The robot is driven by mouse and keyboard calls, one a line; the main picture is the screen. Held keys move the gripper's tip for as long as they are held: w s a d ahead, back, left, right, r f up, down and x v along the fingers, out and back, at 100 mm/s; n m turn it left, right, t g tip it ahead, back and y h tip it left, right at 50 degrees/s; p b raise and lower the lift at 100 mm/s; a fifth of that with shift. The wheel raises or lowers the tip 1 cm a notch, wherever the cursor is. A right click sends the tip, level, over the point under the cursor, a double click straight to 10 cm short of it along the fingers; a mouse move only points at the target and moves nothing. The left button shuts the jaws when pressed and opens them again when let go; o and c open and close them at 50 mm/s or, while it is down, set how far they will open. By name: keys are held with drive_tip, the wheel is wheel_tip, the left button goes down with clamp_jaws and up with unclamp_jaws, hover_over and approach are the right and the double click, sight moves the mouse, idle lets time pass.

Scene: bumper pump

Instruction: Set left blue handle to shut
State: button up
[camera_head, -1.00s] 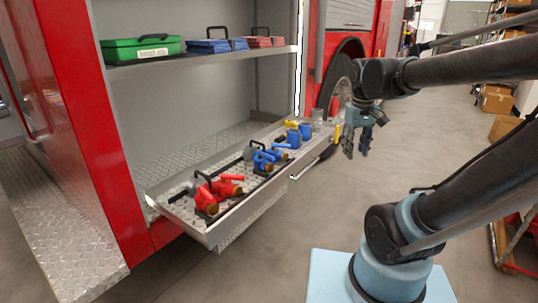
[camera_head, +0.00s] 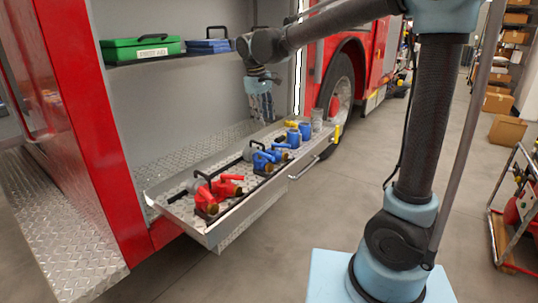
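Blue-handled fittings (camera_head: 264,158) lie in the middle of the pull-out metal tray (camera_head: 215,232). The blue handle on the left one (camera_head: 260,148) points up and to the left. Its exact shut or open position is too small to tell. My gripper (camera_head: 262,116) points down above the tray, over and slightly behind the blue fittings, apart from them. Its fingers are small and partly blurred against the grey wall, so I cannot tell whether they are spread.
Red fittings (camera_head: 218,191) lie at the tray's near left. Blue cylinders (camera_head: 293,138) and a yellow piece (camera_head: 292,123) are at its far end. A shelf (camera_head: 128,65) above holds a green case (camera_head: 140,48) and a blue case (camera_head: 208,46). The floor at right is clear near the tray.

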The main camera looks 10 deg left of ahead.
sight(266, 156)
drive_tip(key=w+f, duration=0.1)
drive_tip(key=f, duration=0.4)
drive_tip(key=w+d+f, duration=0.1)
drive_tip(key=f, duration=0.5)
drive_tip(key=w+f, duration=0.1)
drive_tip(key=f, duration=0.5)
drive_tip(key=shift+d, duration=0.15)
clamp_jaws()
